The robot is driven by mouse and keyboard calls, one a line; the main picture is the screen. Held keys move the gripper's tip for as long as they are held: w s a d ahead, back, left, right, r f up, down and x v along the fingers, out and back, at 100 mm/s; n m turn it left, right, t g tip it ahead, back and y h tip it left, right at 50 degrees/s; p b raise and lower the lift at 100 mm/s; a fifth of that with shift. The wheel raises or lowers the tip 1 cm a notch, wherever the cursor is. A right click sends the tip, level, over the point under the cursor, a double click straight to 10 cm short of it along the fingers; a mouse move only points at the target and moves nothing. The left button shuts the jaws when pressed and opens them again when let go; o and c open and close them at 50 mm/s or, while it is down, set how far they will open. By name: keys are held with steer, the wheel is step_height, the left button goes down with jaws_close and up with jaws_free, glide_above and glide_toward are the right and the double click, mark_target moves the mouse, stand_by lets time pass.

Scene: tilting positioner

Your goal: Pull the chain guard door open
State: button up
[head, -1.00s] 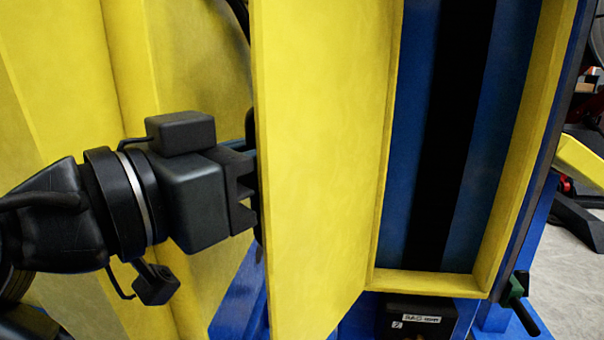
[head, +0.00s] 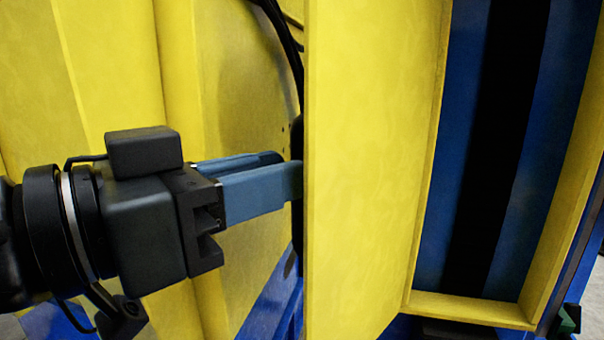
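The chain guard door (head: 365,150) is a tall yellow panel in the middle of the head view. It stands swung out from the yellow-framed opening on its right, and its inner side faces me. A black part, perhaps its handle (head: 298,235), shows only as a strip behind the door's left edge. My gripper (head: 290,170) is to the left of the door, its blue fingers pointing right toward that strip. The fingers look apart, with nothing seen between them. The nearer fingertip meets the door's edge in the picture; whether it touches is unclear.
The opening shows a blue interior (head: 530,150) with a black vertical band (head: 490,150). A yellow frame (head: 480,310) borders it. Yellow panels (head: 120,70) stand behind my gripper at the left, with black cables (head: 285,40) near the top. A blue base part (head: 270,305) lies below.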

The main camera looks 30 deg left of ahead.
steer(key=shift+v, duration=1.25)
steer(key=shift+f, duration=0.1)
